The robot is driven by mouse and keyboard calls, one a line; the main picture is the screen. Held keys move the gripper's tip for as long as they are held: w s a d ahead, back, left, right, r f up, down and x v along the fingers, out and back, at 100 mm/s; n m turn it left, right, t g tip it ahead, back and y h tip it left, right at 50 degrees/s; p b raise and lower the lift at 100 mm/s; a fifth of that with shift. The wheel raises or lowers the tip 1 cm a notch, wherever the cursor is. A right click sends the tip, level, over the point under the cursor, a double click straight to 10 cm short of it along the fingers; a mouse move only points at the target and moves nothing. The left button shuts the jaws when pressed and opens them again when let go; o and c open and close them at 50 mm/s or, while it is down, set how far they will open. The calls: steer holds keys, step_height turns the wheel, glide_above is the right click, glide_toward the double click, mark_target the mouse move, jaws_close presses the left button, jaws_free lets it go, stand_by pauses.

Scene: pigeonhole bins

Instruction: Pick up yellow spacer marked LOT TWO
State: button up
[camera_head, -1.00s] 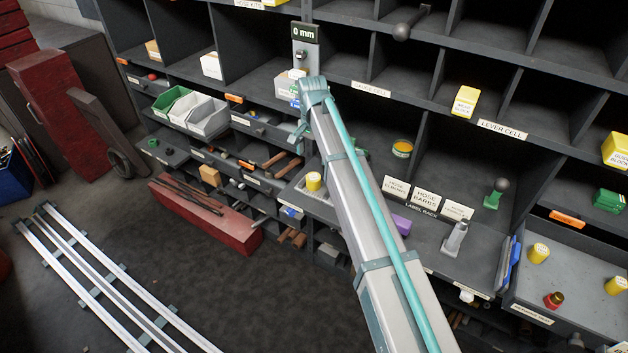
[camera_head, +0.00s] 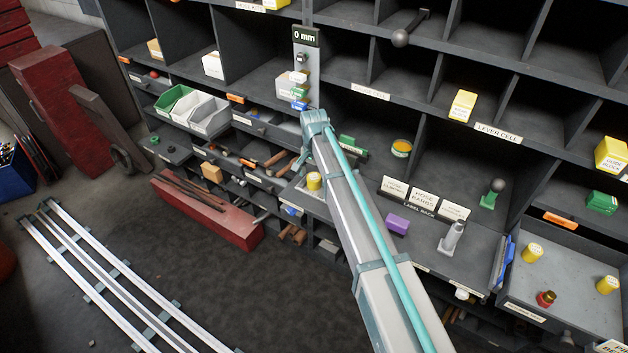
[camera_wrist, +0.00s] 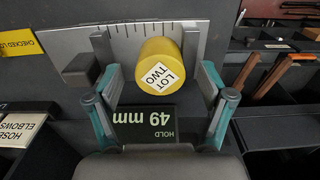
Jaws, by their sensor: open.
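The yellow spacer marked LOT TWO (camera_wrist: 160,66) is a short cylinder with a white label on its face. In the wrist view it lies against a pale plate (camera_wrist: 119,41) with tick marks. My gripper (camera_wrist: 160,82) is open, with one teal finger on each side of the spacer and a visible gap beside it. In the head view a yellow cylinder (camera_head: 314,181), which looks like the same spacer, sits beside my arm; my fingers are not clear there.
A dark display (camera_wrist: 145,122) reading HOLD 49 mm, upside down, lies close below the spacer. A dark block (camera_wrist: 83,69) is left of it. Other yellow cylinders stand in the right tray (camera_head: 585,330). A purple block (camera_head: 396,222) lies right of my arm.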

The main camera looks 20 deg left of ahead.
steer(key=c, duration=1.4)
steer(key=shift+r, duration=0.15)
